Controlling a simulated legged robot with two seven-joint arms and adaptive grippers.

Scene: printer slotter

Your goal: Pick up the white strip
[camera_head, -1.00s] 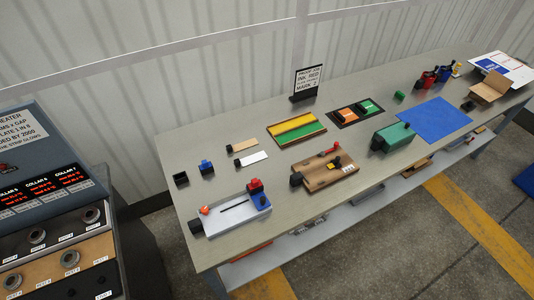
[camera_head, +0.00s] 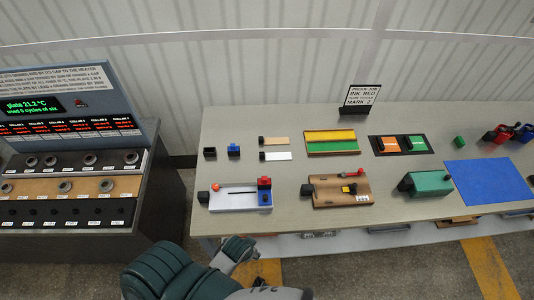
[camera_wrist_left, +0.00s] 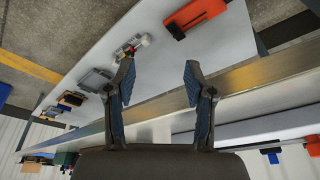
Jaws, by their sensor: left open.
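The white strip (camera_head: 278,156) lies flat on the grey workbench, with a black block at its left end. It lies just in front of a tan strip (camera_head: 277,140) with a similar black end. My left arm comes in at the bottom of the head view, in front of the bench's near edge and well short of the white strip. In the left wrist view my left gripper (camera_wrist_left: 159,66) is open and empty, its two fingers apart near the bench edge and lower shelf. I cannot make out the white strip there. My right gripper is not in view.
A white slotted fixture (camera_head: 236,200) and a brown board fixture (camera_head: 340,191) stand nearer the front edge. A blue block (camera_head: 233,150) and black box (camera_head: 210,153) sit left of the strip. A yellow-green tray (camera_head: 332,142) is right. A heater console (camera_head: 70,150) stands left of the bench.

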